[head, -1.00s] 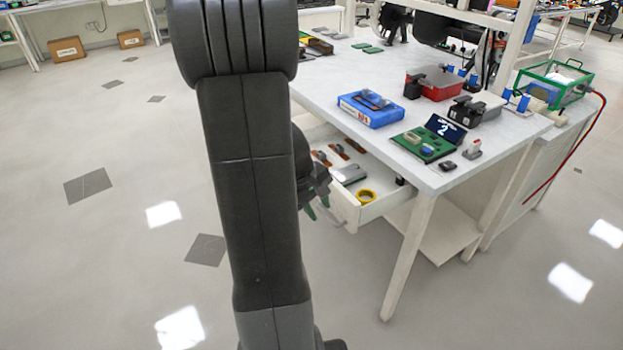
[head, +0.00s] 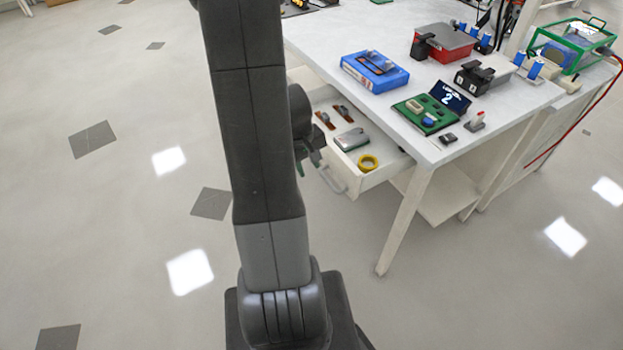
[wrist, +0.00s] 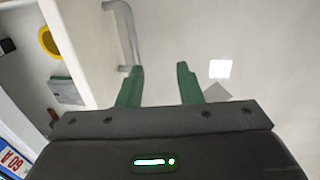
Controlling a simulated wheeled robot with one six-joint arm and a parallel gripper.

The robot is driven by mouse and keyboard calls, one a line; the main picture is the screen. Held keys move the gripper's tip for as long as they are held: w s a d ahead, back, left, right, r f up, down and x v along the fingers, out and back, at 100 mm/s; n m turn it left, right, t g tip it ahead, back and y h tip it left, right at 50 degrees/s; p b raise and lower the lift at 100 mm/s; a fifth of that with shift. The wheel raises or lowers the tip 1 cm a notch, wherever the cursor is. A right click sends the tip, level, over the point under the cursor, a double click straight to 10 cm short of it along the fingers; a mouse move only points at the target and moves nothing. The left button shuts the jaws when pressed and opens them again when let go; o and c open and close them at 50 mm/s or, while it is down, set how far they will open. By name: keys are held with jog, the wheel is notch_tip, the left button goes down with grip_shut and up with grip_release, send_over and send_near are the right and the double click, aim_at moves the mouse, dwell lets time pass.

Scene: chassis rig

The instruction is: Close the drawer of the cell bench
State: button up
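The drawer (head: 378,178) of the white cell bench (head: 420,118) stands pulled out below the bench top. Its grey bar handle (head: 332,181) is on the front panel and also shows in the wrist view (wrist: 127,32). My gripper (head: 314,165) is beside the drawer front, partly hidden behind my arm in the head view. In the wrist view its two green fingers (wrist: 159,80) are apart with only floor between them. The left finger's tip appears close to the lower end of the handle; I cannot tell whether they touch.
The drawer holds a yellow tape ring (head: 368,162), a grey-green box (head: 351,139) and brown-handled tools (head: 343,113). A blue case (head: 375,71) and a green board (head: 432,112) lie on the bench top. A bench leg (head: 405,222) stands right of the drawer. The floor at left is clear.

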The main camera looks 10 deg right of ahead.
notch_tip(320, 180, down, 6)
jog(key=d+b, duration=0.1)
jog(key=shift+w+f, duration=0.2)
jog(key=shift+f, duration=0.05)
jog(key=shift+c, duration=0.3)
grip_shut()
dwell(1.1)
jog(key=shift+o, duration=0.3)
grip_release()
jog(key=shift+r, duration=0.1)
notch_tip(320, 180, up, 13)
jog(key=a+p, duration=0.2)
jog(key=shift+s+a+r, duration=0.15)
jog(key=shift+s+r, duration=0.05)
jog(key=shift+s, duration=0.25)
